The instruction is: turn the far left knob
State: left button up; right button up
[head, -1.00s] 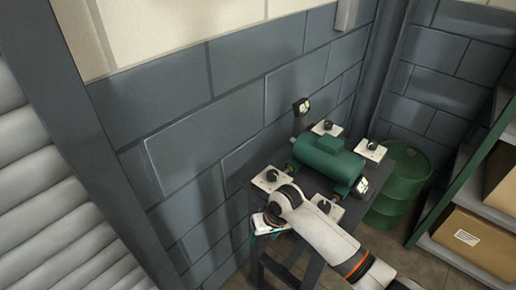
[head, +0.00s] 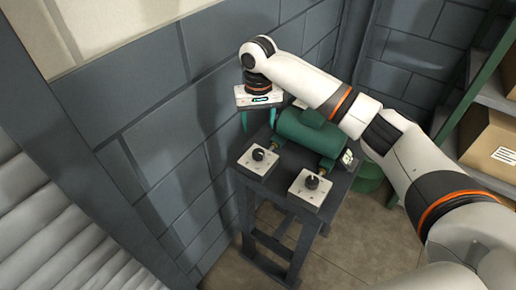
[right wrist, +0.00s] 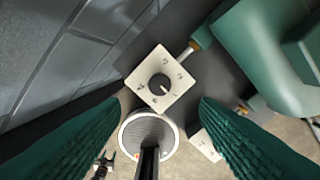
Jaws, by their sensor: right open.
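A green casing (head: 310,135) lies on a dark table (head: 285,188), with knob plates around it. My right gripper (head: 258,122) is open and empty, fingers down, above the wall side of the table, behind and above the near left knob (head: 258,154). The far left knob is hidden by my arm; only a pale bit of its plate (head: 298,103) seems to show. In the right wrist view one black knob (right wrist: 159,84) on a white plate lies ahead between the fingers, untouched. I cannot tell for sure which knob it is. My left gripper is out of view.
The near right knob (head: 312,182) is in front of the casing. A grey block wall (head: 130,130) runs close along the left. A pale-rimmed grey disc (right wrist: 150,130) shows between the fingers. A green drum (head: 370,178) and shelf boxes (head: 488,140) stand right.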

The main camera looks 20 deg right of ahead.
aim_at(258, 152)
notch_tip(258, 152, down, 11)
jog(key=shift+f+p, duration=0.15)
jog(key=shift+p, duration=0.9)
jog(key=c, duration=1)
